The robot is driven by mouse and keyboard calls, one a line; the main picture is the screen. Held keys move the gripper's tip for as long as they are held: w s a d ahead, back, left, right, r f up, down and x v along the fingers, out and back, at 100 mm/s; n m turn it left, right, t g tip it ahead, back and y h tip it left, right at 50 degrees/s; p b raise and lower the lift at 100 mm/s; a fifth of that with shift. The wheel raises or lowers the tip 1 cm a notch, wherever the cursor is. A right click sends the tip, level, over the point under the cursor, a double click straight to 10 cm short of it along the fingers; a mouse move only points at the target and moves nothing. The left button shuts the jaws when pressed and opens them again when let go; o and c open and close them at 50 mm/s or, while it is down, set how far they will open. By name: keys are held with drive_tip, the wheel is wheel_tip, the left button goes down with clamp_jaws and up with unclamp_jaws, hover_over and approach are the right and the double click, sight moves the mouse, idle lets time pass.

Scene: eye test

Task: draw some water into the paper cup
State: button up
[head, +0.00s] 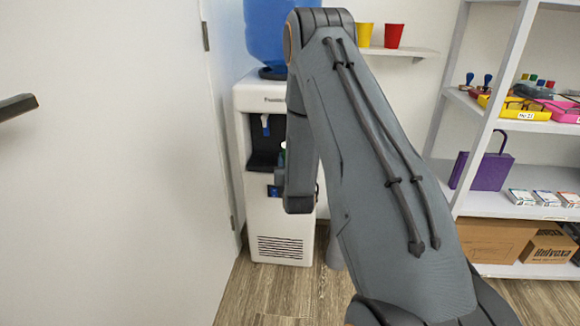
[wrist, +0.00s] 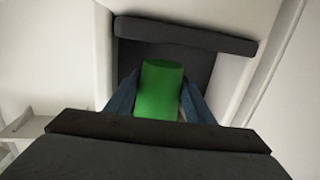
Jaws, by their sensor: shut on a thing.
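The green paper cup (wrist: 160,88) is between the blue fingers of my gripper (wrist: 159,98) in the wrist view, and the gripper is shut on it. The white water dispenser (head: 243,110) stands against the wall in the head view, with a blue water bottle (head: 262,30) on top. I cannot tell whether water is in the cup.
A yellow cup (head: 364,34) and a red cup (head: 393,36) stand on a small wall shelf (head: 405,52). A white rack (head: 480,203) at the right holds a purple bag (head: 490,171) and boxes. A white door (head: 120,150) closes off the left. Some wooden floor (head: 270,290) is bare.

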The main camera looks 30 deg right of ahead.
drive_tip(key=shift+s+d+b+x, duration=0.15)
drive_tip(key=shift+b+x, duration=0.15)
drive_tip(key=shift+x, duration=0.65)
drive_tip(key=shift+d+b+x, duration=0.2)
drive_tip(key=shift+b+x, duration=0.15)
drive_tip(key=shift+x, duration=0.65)
drive_tip(key=shift+s+d+b+x, duration=0.15)
drive_tip(key=shift+b+x, duration=0.15)
drive_tip(key=shift+x, duration=0.65)
drive_tip(key=shift+w+d+r, duration=0.1)
drive_tip(key=shift+w+d, duration=0.1)
drive_tip(key=shift+w, duration=0.2)
drive_tip(key=shift+w+d+b, duration=0.2)
drive_tip(key=shift+w+b, duration=0.1)
drive_tip(key=shift+w+d, duration=0.2)
drive_tip(key=shift+w, duration=0.1)
drive_tip(key=shift+s, duration=0.1)
drive_tip(key=shift+a+p+v, duration=0.2)
drive_tip(key=shift+p+v, duration=0.35)
drive_tip(key=shift+v, duration=0.65)
drive_tip(key=shift+a+p+v, duration=0.25)
drive_tip(key=shift+p+v, duration=0.25)
drive_tip(key=shift+v, duration=0.7)
drive_tip(key=a+p+v, duration=0.2)
drive_tip(key=p+v, duration=0.2)
drive_tip(key=v, duration=0.5)
drive_tip(key=shift+f, duration=0.3)
drive_tip(key=shift+w+a, duration=0.15)
drive_tip(key=shift+w, duration=0.1)
